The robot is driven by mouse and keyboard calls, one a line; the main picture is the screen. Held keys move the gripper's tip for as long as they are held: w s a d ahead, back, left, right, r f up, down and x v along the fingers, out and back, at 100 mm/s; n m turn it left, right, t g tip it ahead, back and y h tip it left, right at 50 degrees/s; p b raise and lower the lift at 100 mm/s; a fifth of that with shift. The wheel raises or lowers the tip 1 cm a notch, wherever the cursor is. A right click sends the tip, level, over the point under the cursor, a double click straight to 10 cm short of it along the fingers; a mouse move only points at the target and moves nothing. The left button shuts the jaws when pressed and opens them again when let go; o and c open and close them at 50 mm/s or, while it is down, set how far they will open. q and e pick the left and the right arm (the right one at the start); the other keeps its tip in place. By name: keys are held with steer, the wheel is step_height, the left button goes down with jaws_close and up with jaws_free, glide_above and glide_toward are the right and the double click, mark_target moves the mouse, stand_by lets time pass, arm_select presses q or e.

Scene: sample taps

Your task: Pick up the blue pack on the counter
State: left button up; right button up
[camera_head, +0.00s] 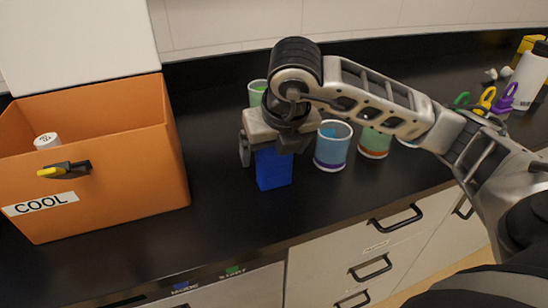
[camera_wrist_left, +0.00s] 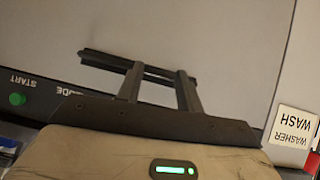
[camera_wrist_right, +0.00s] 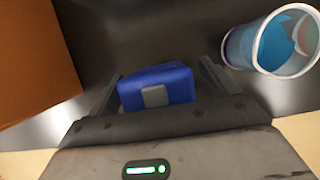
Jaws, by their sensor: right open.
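The blue pack (camera_head: 273,170) stands on the black counter, right of the orange box. In the head view my right gripper (camera_head: 272,152) is over it from above and hides its upper part. In the right wrist view the pack (camera_wrist_right: 156,87) sits between the two open fingers of my right gripper (camera_wrist_right: 160,90), with a grey patch on its near face. I cannot tell whether either finger touches it. My left gripper (camera_wrist_left: 158,75) shows only in the left wrist view, away from the pack, facing a grey panel; how far its fingers are apart is unclear.
The orange box (camera_head: 110,120) labelled COOL stands at the left, holding a white-capped item. A blue cup (camera_head: 332,146) and a green cup (camera_head: 375,142) stand close right of the gripper. Another green cup (camera_head: 258,90) is behind. Drawers (camera_head: 370,250) lie below the counter edge.

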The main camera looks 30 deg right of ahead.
steer(key=shift+x, duration=0.8)
steer(key=shift+r, duration=0.1)
steer(key=c, duration=1.2)
steer(key=shift+r, duration=0.15)
